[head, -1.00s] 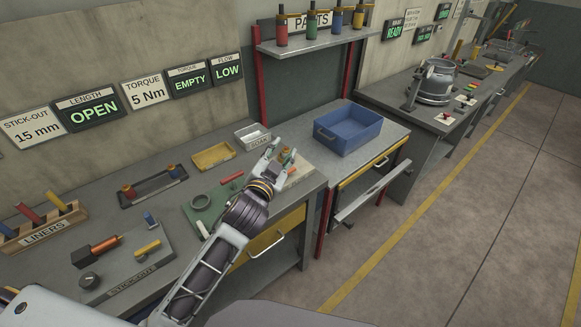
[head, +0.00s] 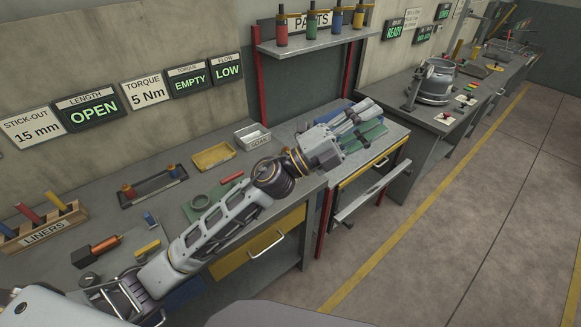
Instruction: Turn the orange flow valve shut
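I cannot make out the orange flow valve for certain. The sign reading FLOW LOW (head: 227,69) hangs on the wall above the bench. My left arm reaches across the near bench, and my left gripper (head: 374,114) is over the side bench under the parts shelf. Its fingers point to the right and away; I cannot tell how far apart they are. A green surface (head: 371,136) shows just beside and below the fingers. The gripper hides much of that spot. My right gripper is not in view.
A parts shelf (head: 315,42) stands behind the gripper. An open drawer (head: 360,193) juts out below. The floor to the right is clear.

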